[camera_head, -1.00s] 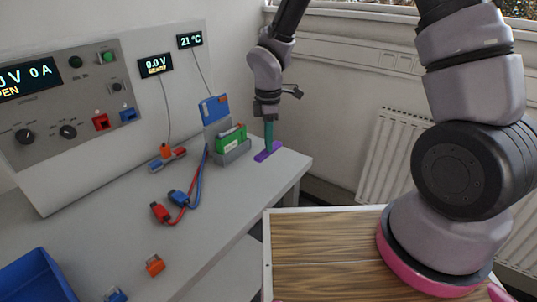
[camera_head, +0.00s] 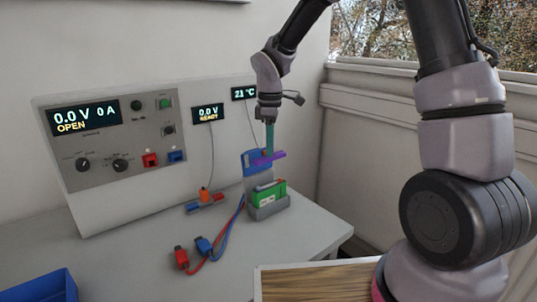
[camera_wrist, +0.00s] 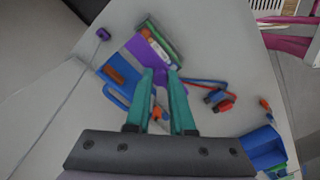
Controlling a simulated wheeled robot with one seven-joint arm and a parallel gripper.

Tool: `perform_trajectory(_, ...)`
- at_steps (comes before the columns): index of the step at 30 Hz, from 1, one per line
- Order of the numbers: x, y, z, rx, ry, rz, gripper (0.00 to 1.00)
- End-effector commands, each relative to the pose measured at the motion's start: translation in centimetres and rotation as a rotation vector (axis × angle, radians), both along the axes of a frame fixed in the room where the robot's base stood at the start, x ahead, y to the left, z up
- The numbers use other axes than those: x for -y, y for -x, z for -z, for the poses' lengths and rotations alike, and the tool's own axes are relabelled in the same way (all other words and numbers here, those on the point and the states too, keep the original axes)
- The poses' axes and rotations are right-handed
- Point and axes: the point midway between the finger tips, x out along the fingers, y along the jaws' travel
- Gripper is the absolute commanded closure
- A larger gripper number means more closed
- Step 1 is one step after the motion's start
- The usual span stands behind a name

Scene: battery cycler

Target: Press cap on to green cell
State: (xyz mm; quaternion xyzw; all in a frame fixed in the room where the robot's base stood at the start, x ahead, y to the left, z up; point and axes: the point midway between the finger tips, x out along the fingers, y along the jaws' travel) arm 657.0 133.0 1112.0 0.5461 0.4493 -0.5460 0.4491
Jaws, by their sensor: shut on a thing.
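The purple cap (camera_head: 277,156) is held in my gripper (camera_head: 270,148), its teal fingers pointing down. The cap is a flat bar, raised above the green cell (camera_head: 271,192) and apart from it in the head view. The green cell sits in a grey holder (camera_head: 270,210) on the bench. In the wrist view, my fingers (camera_wrist: 160,73) close on the purple cap (camera_wrist: 147,50), with the green cell (camera_wrist: 168,42) just beyond it. The cap covers part of the cell there.
A blue block (camera_head: 250,163) stands behind the cell. Red and blue leads with plugs (camera_head: 203,246) lie in front. The cycler panel (camera_head: 115,130) reads 0.0 V, 0 A, OPEN. A blue bin (camera_head: 40,289) is at the lower left. Bench to the right of the holder is clear.

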Motion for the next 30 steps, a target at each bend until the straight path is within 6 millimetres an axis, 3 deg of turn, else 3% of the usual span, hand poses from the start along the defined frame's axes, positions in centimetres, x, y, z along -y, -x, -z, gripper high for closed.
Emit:
perform_trajectory(18,0.0,0.1,5.7,-0.002,0.001,-0.003,1.0)
perform_trajectory(30,0.0,0.0,7.2,0.0,0.001,-0.001,1.0)
